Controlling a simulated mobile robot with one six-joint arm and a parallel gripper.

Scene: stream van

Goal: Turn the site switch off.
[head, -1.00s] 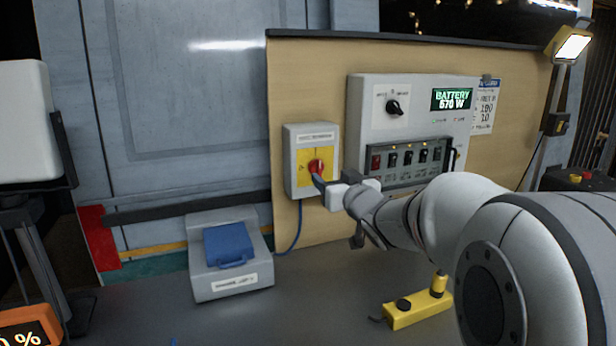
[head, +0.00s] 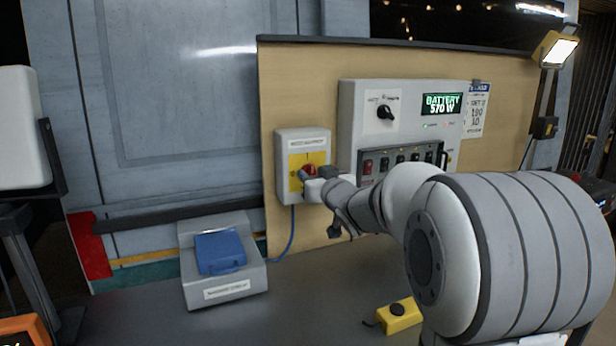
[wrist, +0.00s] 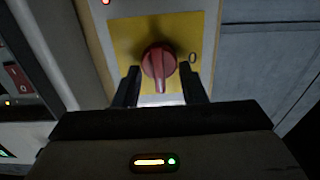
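The site switch is a red rotary knob (head: 311,170) on a yellow plate on a grey box (head: 284,181), fixed to the tan board. The wrist view shows the knob (wrist: 159,62) from close up, its raised grip nearly upright in that picture. A "0" mark is on the yellow plate (wrist: 128,45) to the right of the knob. My gripper (wrist: 160,72) is open, one dark finger on each side of the knob's lower part, with narrow gaps visible. In the head view my gripper (head: 304,178) partly covers the knob.
A larger grey panel (head: 350,110) with a black dial, a row of switches and a green battery display is right of the box. A grey case with a blue lid (head: 219,252) stands at lower left. A yellow control box (head: 400,316) lies on the counter (head: 320,290).

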